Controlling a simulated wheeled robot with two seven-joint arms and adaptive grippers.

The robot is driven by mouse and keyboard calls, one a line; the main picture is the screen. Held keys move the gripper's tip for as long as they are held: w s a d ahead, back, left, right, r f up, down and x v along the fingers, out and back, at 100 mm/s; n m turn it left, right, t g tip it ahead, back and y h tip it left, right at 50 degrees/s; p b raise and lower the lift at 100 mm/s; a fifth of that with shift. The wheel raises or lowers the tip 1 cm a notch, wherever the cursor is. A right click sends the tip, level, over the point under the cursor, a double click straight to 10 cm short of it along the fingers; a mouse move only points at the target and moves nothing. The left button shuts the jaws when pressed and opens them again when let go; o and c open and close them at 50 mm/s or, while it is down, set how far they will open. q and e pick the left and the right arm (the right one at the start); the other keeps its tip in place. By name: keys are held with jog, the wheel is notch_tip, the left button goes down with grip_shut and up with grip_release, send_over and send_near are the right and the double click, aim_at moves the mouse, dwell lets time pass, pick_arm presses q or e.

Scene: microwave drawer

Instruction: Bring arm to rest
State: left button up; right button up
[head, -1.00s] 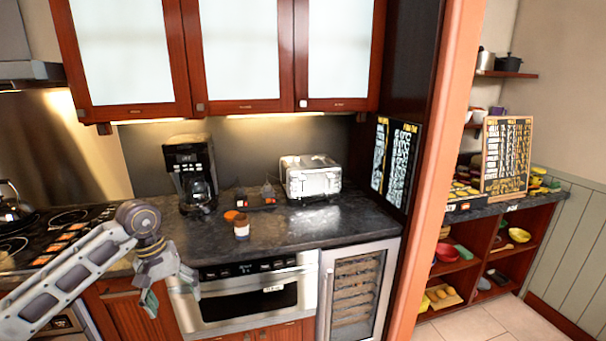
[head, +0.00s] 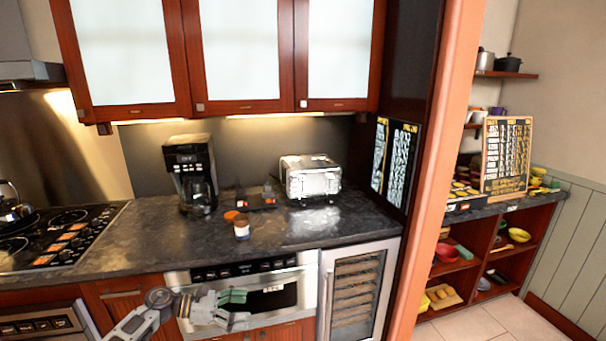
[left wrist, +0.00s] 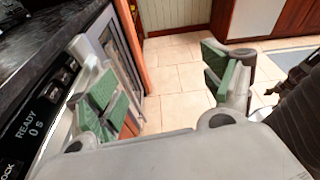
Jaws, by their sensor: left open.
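My left gripper (head: 240,308) is in front of the microwave drawer (head: 262,300) below the counter in the head view. Its jaws are apart and empty, with green pads. In the left wrist view the open fingers (left wrist: 165,90) have only tiled floor between them. The drawer's control panel (left wrist: 42,115), reading "READY", shows at the left of that view, close beside the left finger. The drawer front looks shut, and the gripper hides part of it. My right gripper is in neither view.
The counter (head: 300,229) holds a coffee maker (head: 190,174), a toaster (head: 311,178) and a small jar (head: 241,230). A stovetop (head: 65,237) is at the left and a wine cooler (head: 355,295) at the right of the drawer. Tiled floor (left wrist: 172,72) is clear.

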pick_arm(q)
jog(key=w+a+f+n+t+y, duration=0.1)
jog(key=a+f+n+t+y, duration=0.2)
jog(key=f+n, duration=0.6)
jog(key=w+a+f+n+t+y, duration=0.1)
jog(key=a+f+n+t, duration=0.2)
jog(key=f+n+t, duration=0.5)
jog(key=s+a+f+n+g+y, duration=0.1)
jog(key=s+a+f+n+y, duration=0.1)
jog(key=s+f+n, duration=0.4)
jog(key=s+a+f+n+g+y, duration=0.1)
jog(key=s+a+f+n+y, duration=0.2)
jog(key=f, duration=0.5)
jog(key=s+a+f+n+g+y, duration=0.1)
jog(key=s+f+n+y, duration=0.1)
jog(key=s+f+n, duration=0.4)
jog(key=s+a+f+n+g+y, duration=0.1)
jog(key=s+f+n+g+y, duration=0.3)
jog(key=s+f+n, duration=0.9)
jog(key=s+d+f+n+g, duration=0.1)
jog(key=s+f+g, duration=0.2)
jog(key=s, duration=1)
jog(key=s+d+f+n+g, duration=0.1)
jog(key=s+f, duration=0.5)
jog(key=s, duration=0.8)
jog(key=shift+s+d+f+g, duration=0.3)
jog(key=shift+d+g, duration=0.2)
jog(key=shift+g, duration=0.7)
